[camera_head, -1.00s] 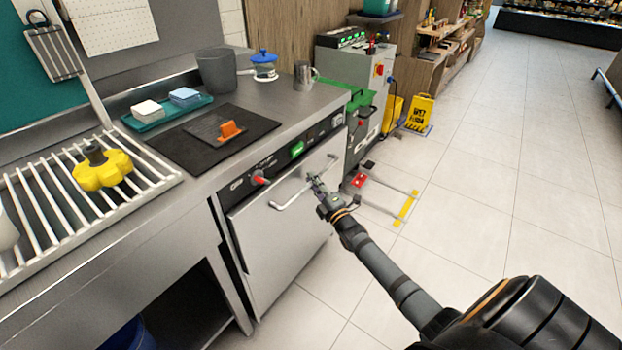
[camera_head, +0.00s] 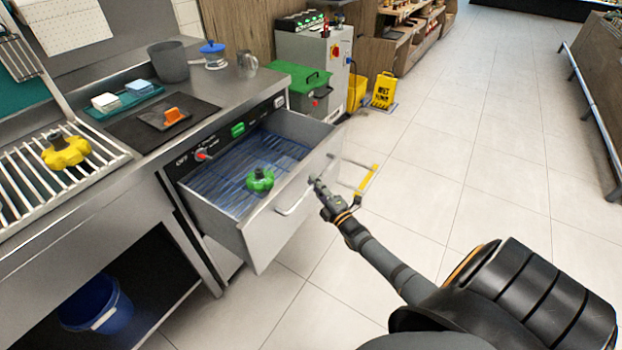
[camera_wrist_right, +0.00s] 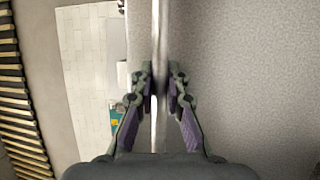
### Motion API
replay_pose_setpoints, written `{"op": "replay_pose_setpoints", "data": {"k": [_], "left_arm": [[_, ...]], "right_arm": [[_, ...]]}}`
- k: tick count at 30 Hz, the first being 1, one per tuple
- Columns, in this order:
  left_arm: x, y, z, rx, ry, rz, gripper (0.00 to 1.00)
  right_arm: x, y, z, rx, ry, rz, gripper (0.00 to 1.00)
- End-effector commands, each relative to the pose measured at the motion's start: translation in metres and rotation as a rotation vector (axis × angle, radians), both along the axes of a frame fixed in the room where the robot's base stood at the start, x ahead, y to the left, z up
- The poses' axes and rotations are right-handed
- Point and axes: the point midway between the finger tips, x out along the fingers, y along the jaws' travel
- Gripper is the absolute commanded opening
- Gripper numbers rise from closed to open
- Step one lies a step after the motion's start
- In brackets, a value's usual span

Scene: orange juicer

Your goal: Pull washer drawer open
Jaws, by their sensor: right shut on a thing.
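The washer drawer (camera_head: 285,212) stands pulled out from under the counter, with its grey front away from the washer body. A blue wire rack (camera_head: 225,180) and a green knob-shaped part (camera_head: 260,180) show inside it. My right gripper (camera_head: 318,184) is at the right end of the bar handle (camera_head: 292,202) on the drawer front. In the right wrist view my right gripper (camera_wrist_right: 161,82) has its two fingers closed around the handle bar (camera_wrist_right: 161,110). My left gripper is in neither view.
A yellow knob-shaped part (camera_head: 66,151) rests on the white slatted rack at left. A blue bucket (camera_head: 95,305) stands under the counter. A yellow wet-floor sign (camera_head: 383,90) stands at the back. The tiled floor (camera_head: 470,170) to the right is clear.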

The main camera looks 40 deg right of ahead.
Motion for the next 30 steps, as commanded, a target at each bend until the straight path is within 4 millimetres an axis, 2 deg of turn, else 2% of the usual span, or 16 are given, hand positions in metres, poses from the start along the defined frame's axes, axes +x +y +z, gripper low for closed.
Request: {"op": "replay_pose_setpoints", "data": {"k": [3, 9, 22, 23, 24, 27, 30], "left_arm": [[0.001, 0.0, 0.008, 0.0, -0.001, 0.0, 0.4], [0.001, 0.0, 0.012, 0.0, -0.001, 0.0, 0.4], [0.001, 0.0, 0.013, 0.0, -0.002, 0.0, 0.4], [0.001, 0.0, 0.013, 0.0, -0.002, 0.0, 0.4], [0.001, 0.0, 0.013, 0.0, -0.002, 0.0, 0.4], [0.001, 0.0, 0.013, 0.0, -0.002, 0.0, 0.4], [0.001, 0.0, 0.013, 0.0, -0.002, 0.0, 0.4]], "right_arm": [[-0.01, -0.003, 0.0, 0.0, 0.005, -0.001, 0.0], [-0.018, -0.007, -0.001, 0.0, 0.003, 0.0, 0.0], [-0.02, -0.008, -0.001, -0.001, 0.003, 0.0, 0.0], [-0.02, -0.008, -0.001, -0.001, 0.003, 0.0, 0.16], [-0.02, -0.008, -0.001, -0.001, 0.003, 0.0, 0.21], [-0.019, -0.008, -0.001, 0.0, 0.002, 0.0, 0.35], [-0.019, -0.008, 0.0, 0.0, 0.001, 0.0, 0.37]]}}
